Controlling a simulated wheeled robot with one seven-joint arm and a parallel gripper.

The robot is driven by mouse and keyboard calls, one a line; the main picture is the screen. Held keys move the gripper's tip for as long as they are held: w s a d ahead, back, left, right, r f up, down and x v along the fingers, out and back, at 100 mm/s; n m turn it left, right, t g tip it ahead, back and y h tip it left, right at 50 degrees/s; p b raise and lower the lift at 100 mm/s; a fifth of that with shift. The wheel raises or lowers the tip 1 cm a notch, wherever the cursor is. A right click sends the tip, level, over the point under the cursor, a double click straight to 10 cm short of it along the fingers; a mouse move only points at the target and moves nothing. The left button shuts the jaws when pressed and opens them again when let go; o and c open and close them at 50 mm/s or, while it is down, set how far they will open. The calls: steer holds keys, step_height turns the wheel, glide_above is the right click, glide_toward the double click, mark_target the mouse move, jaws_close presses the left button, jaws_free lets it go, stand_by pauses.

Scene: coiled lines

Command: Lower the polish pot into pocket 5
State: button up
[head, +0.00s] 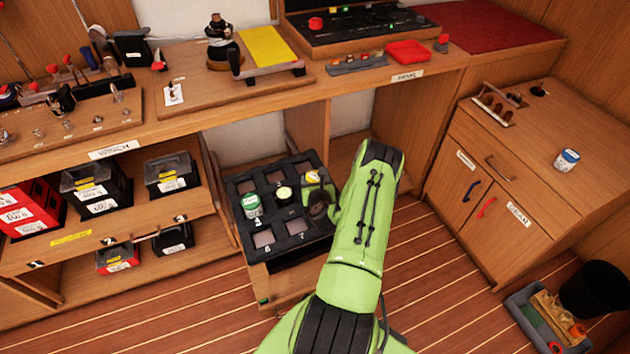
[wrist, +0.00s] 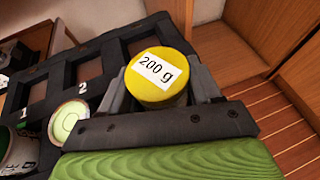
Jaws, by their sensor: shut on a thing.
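My gripper (wrist: 160,85) is shut on a pot with a yellow lid (wrist: 163,62) marked 200 g, taken here as the polish pot. The pot's yellow top also shows in the head view (head: 312,177), over the right side of the black tray (head: 237,182); how high it is above the tray is unclear. The tray's middle pocket holds a pot with a pale green and cream lid (wrist: 70,117), left of the gripper. A green pot (head: 251,206) sits in the pocket left of that. I cannot read a 5; numbers 1 and 2 show in the wrist view.
The tray sits in a pulled-out drawer under the bench (head: 150,120). Several empty pockets show, including one at the front left (head: 264,238). A blue and white tin (head: 567,160) stands on the right cabinet. The drawer's right side is open floor (head: 410,270).

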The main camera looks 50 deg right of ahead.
steer(key=shift+f, duration=0.35)
